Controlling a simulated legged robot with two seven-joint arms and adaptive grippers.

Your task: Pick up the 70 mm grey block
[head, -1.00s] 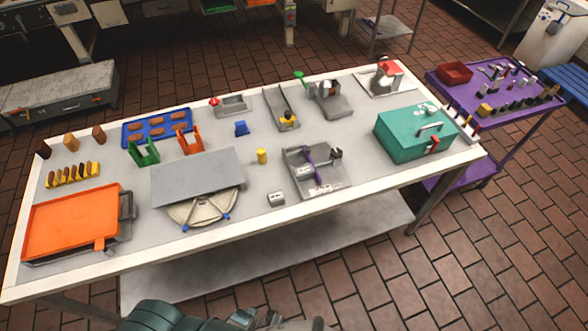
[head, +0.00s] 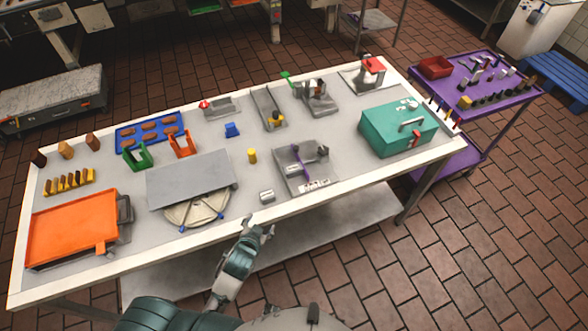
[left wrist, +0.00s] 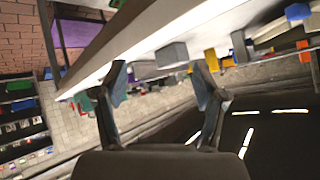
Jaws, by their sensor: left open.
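The grey block (head: 267,196) is a small box on the tabletop near the front edge, between the round plate and the grey fixture with purple parts. In the left wrist view a grey block (left wrist: 172,54) stands on the white table beyond the fingertips, roughly between them. My left gripper (head: 259,226) is at the front edge of the table, just short of the block and apart from it. Its fingers (left wrist: 160,85) are spread with nothing between them. My right gripper is not in view.
A yellow cylinder (head: 252,156) stands behind the block. The grey fixture (head: 305,172) is at its right, and the round plate (head: 196,213) under a grey sheet (head: 188,180) is at its left. A teal box (head: 398,132) stands farther right. The front table edge (head: 330,193) lies close to my gripper.

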